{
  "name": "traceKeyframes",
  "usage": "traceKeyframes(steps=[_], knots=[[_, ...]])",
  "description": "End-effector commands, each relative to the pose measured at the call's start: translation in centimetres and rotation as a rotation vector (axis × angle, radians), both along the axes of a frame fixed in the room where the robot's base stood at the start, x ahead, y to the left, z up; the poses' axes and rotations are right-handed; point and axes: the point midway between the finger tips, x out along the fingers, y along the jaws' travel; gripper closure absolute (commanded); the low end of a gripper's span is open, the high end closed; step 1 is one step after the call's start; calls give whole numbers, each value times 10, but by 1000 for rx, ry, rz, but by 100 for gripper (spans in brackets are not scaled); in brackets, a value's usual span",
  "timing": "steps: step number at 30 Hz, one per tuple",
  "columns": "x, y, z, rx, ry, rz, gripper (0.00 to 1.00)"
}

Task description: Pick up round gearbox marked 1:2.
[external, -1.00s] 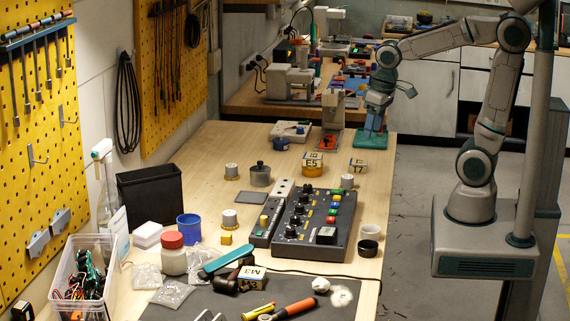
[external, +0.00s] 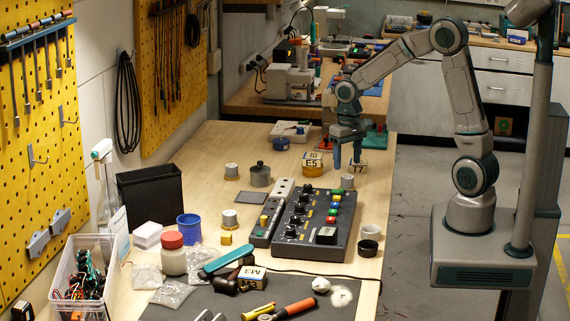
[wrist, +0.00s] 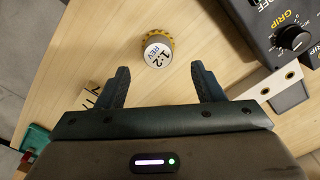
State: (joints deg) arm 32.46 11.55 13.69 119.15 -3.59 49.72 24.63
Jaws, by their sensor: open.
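The round gearbox marked 1:2 (wrist: 158,54) stands on the wooden bench in the wrist view, its white top reading "1:2 REV" and its rim yellow. In the external view it appears to be the small grey cylinder (external: 347,181) right of the control box. My gripper (external: 347,161) is above and just behind it, fingers pointing down. In the wrist view my gripper (wrist: 160,73) is open and empty, and the gearbox lies just beyond the fingertips, roughly centred between them. No contact shows.
A wooden block marked T7 (external: 359,168) stands close beside the gearbox. The dark control box (external: 322,240) with knobs is to its left. Similar grey cylinders (external: 229,217) stand farther left.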

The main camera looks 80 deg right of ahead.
Motion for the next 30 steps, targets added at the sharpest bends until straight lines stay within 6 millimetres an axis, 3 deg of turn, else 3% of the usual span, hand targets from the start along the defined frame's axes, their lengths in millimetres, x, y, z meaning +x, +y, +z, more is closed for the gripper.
traceKeyframes(steps=[8, 16, 26, 30], knots=[[-1, 0, -21, 1, 2, -1, 39], [-3, -1, -58, 2, 2, 1, 39], [-3, -1, -66, 0, -1, 1, 39], [-3, -1, -66, 0, -1, 1, 75]])
